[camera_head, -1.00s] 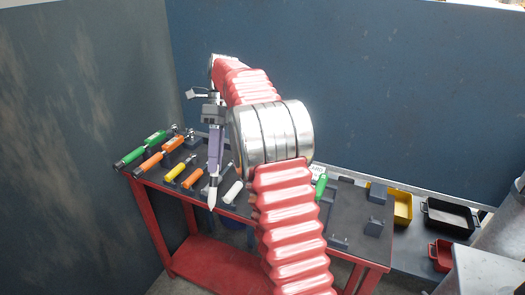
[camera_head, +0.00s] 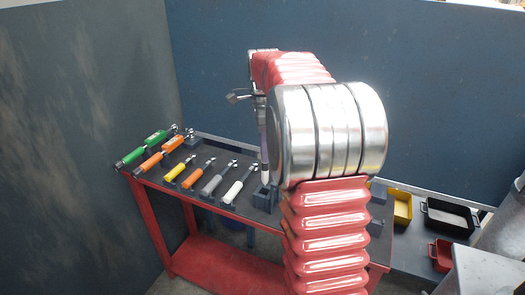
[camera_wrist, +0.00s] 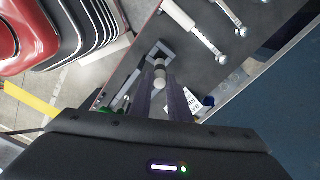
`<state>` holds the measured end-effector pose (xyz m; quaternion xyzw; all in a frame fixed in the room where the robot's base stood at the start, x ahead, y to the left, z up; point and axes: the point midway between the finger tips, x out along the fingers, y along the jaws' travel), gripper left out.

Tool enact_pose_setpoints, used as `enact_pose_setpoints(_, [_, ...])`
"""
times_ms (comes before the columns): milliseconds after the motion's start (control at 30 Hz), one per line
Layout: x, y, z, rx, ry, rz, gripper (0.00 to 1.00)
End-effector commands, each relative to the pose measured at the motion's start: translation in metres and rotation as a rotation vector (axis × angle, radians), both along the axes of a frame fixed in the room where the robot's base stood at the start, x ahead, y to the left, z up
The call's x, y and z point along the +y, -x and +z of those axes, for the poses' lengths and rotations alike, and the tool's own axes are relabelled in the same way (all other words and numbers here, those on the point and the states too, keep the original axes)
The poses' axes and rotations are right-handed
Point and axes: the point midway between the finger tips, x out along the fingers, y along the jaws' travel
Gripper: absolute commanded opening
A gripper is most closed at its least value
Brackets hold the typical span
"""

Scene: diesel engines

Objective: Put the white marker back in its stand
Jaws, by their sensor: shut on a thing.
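My gripper (camera_wrist: 161,92) is shut on the white marker (camera_wrist: 159,72), whose pale round end shows between the two dark fingers in the wrist view. In the head view my gripper (camera_head: 261,138) is mostly hidden behind my arm. Only a sliver of the marker (camera_head: 264,174) shows there, pointing down. A dark block-shaped stand (camera_head: 264,198) is on the table just below it. In the wrist view a dark square holder (camera_wrist: 158,48) lies just beyond the marker's end. I cannot tell whether the marker touches it.
The red-framed table (camera_head: 150,184) has a dark top. Several handled tools lie in a row left of the stand, including a white-handled one (camera_head: 233,192) and a green one (camera_head: 133,156). A yellow bin (camera_head: 402,207) and a black bin (camera_head: 447,217) are at right.

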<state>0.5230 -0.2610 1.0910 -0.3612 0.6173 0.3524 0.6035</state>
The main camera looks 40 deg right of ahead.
Motion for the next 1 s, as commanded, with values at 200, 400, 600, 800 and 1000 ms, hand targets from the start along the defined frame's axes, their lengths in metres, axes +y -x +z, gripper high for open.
enact_pose_setpoints(200, [0.0,0.0,0.0,0.0,0.0,0.0,0.0])
enact_pose_setpoints(400, [0.001,0.0,-0.002,0.001,0.0,0.0,0.0])
enact_pose_setpoints(600, [0.001,0.0,-0.01,0.001,-0.002,0.0,0.0])
enact_pose_setpoints(800, [0.001,0.0,-0.022,0.003,-0.001,0.0,0.0])
enact_pose_setpoints(1000, [0.001,0.0,-0.035,0.003,-0.001,0.0,0.0])
